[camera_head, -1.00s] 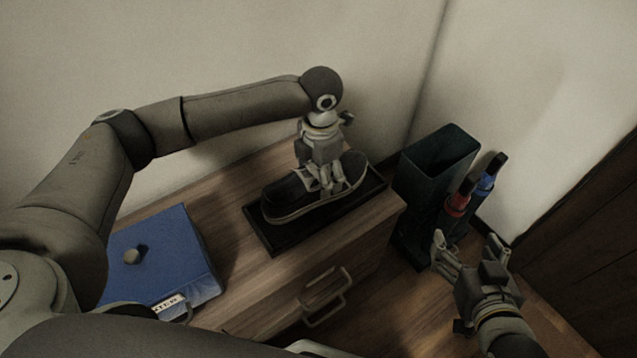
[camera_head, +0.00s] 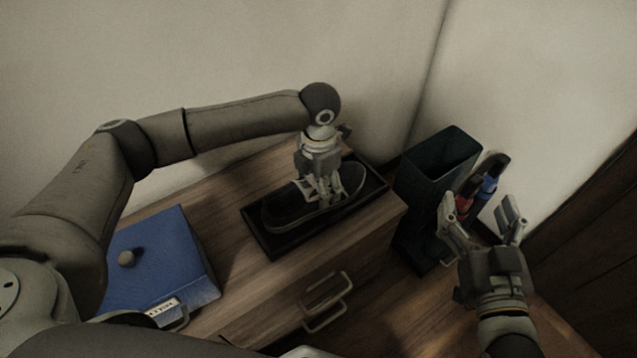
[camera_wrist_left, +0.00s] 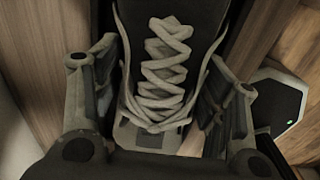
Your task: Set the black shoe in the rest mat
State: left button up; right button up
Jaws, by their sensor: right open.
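The black shoe (camera_head: 286,212), with a pale sole edge, lies lengthwise over the black rest mat (camera_head: 279,247) on the wooden cabinet. It looks flat and within the mat's rim; whether its whole sole touches is hidden. My left gripper (camera_head: 329,190) comes down from above with its fingers on both sides of the shoe. My right gripper (camera_head: 483,212) is open and empty, in front of the dark bin at the right.
A blue box (camera_head: 165,255) with a knob and a label stands on the cabinet's left. A tall dark bin (camera_head: 425,185) stands right of the cabinet, beside red and blue bottle-like things (camera_head: 487,183). The cabinet has a drawer handle (camera_head: 327,305). Walls close off the back.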

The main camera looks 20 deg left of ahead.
pick_arm(q)
jog(key=o, duration=0.4)
jog(key=shift+r, duration=0.35)
jog(key=shift+r+p, duration=2.1)
jog(key=shift+r, duration=3.6)
pick_arm(e)
jog(key=s+d+f+g+h, duration=0.1)
jog(key=s+d+f+g, duration=0.1)
jog(key=s+f+g, duration=0.3)
jog(key=s+d+f+g+h, duration=0.2)
jog(key=s+f+g, duration=0.4)
jog(key=f, duration=0.3)
jog(key=shift+s+d+f+m, duration=0.35)
jog(key=shift+s+d, duration=0.15)
jog(key=shift+d, duration=0.15)
